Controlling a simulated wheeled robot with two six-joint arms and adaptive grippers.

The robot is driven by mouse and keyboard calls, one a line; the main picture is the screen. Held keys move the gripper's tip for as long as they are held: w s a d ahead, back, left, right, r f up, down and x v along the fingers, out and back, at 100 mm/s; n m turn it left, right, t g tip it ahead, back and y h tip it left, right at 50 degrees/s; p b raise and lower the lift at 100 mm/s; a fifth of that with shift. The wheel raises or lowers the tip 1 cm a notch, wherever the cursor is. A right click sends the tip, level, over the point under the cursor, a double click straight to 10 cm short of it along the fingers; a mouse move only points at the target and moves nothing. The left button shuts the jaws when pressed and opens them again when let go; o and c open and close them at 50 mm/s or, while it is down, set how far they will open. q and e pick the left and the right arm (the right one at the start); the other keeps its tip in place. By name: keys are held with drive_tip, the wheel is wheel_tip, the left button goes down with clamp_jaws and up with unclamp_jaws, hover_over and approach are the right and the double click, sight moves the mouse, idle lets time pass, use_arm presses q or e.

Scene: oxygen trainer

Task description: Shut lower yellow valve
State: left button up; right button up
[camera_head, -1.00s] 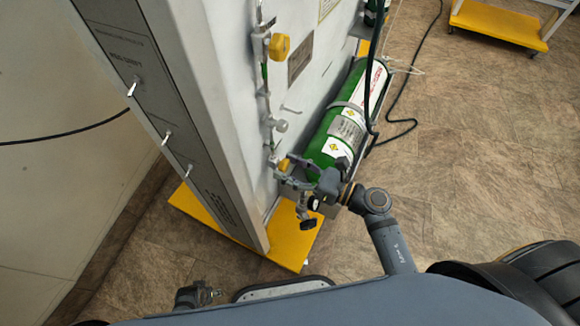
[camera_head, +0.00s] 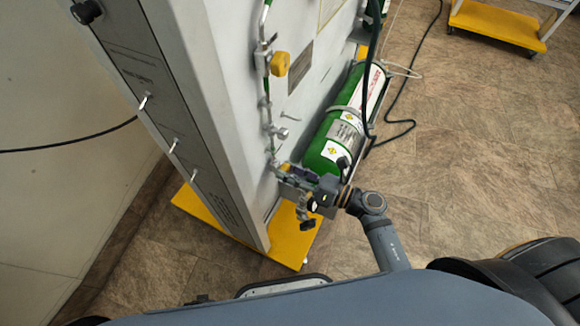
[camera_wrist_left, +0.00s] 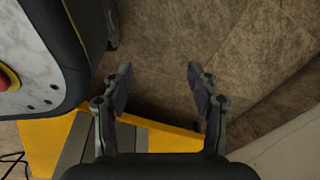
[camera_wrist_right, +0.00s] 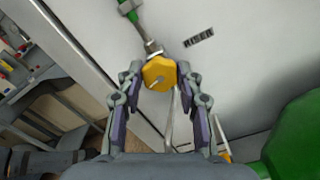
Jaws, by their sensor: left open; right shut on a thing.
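The lower yellow valve (camera_wrist_right: 158,74) is a rounded yellow knob on the pale panel. In the right wrist view it sits between the fingertips of my right gripper (camera_wrist_right: 158,82), which touch it from both sides. In the head view my right gripper (camera_head: 288,173) is at the panel's lower end and hides most of this valve. The upper yellow valve (camera_head: 279,63) is higher on the same pipe, with nothing touching it. My left gripper (camera_wrist_left: 158,76) is open and empty above the floor in the left wrist view.
A green cylinder (camera_head: 323,148) is strapped beside the panel, close to my right gripper. The panel stands on a yellow base (camera_head: 290,243). A black hose (camera_head: 368,95) hangs by the cylinder. A yellow-based stand (camera_head: 497,22) is at the far right. The floor to the right is largely clear.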

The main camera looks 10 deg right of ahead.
use_arm(q)
drive_tip(key=s+p, duration=0.2)
drive_tip(key=s, duration=0.4)
drive_tip(key=shift+s+r+p, duration=0.2)
drive_tip(key=shift+r+p, duration=0.05)
drive_tip(key=shift+p, duration=0.15)
use_arm(e)
drive_tip(key=shift+m, duration=1.8)
drive_tip(key=o, duration=1.2)
drive_tip(key=shift+c, duration=0.2)
use_arm(q)
drive_tip(key=shift+a, duration=0.1)
use_arm(e)
drive_tip(key=v, duration=1.2)
